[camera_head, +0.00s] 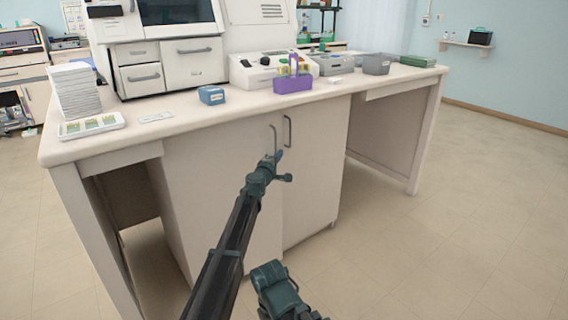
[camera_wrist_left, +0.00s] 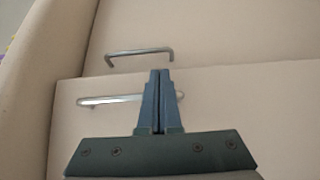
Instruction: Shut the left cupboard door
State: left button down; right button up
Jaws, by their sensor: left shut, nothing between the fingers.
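The left cupboard door (camera_head: 220,190) is a pale panel under the bench, with an upright metal bar handle (camera_head: 274,136) near its right edge. The right door (camera_head: 312,180) has a similar handle (camera_head: 288,130) beside it. In the left wrist view, the left door (camera_wrist_left: 220,110) fills the lower part, with its handle (camera_wrist_left: 90,100) partly behind my fingers. My left gripper (camera_head: 279,155) is shut and empty, in front of the doors just below the left handle; its fingers (camera_wrist_left: 158,75) point at the seam.
The bench top (camera_head: 190,113) carries a purple rack (camera_head: 293,85), a blue box (camera_head: 211,95), a grey bin (camera_head: 377,64) and a white tray (camera_head: 92,126). Bench legs stand at both ends. The floor (camera_head: 430,250) to the right is clear. A dark green arm part shows at the bottom.

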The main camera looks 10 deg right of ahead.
pick_arm(q)
jog(key=shift+w+a, duration=0.3)
jog(key=shift+w, duration=0.65)
jog(key=shift+w+a, duration=0.25)
jog(key=shift+w, duration=0.7)
jog(key=shift+s, duration=0.1)
